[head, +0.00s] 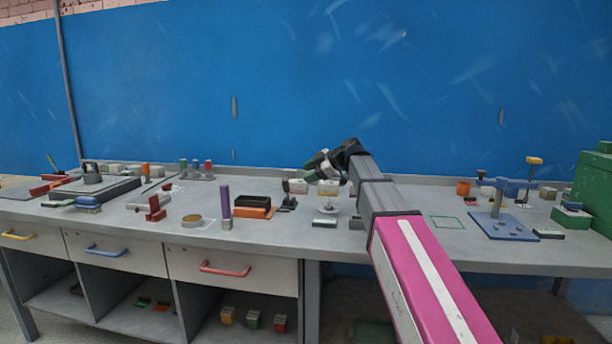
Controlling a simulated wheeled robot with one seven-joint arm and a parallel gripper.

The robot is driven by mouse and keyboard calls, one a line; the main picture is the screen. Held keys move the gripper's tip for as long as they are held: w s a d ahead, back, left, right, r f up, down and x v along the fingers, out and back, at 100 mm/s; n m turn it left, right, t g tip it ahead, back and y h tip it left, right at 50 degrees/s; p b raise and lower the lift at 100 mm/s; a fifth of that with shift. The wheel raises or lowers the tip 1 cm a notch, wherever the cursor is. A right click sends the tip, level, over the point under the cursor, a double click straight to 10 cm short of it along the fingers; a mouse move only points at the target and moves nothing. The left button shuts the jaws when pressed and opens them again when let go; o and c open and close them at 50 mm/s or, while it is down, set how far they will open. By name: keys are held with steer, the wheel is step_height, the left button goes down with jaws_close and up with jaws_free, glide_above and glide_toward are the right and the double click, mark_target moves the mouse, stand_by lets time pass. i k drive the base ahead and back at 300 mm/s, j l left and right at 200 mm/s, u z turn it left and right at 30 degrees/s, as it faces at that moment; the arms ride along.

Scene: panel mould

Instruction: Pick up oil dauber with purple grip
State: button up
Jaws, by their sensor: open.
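The oil dauber with the purple grip (225,199) stands upright on the grey bench top, left of the middle in the head view. A pale piece shows at its lower end. My gripper (318,168) is raised above the bench near the middle, well to the right of the dauber and apart from it. It looks open, and I see nothing held in it. My own arm hides part of the bench to the right.
Close right of the dauber is a dark box on an orange base (253,206). Small items stand below my gripper. A blue stand (497,226) is at right.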

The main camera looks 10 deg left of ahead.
mark_target(227, 220)
steer(key=k, duration=1)
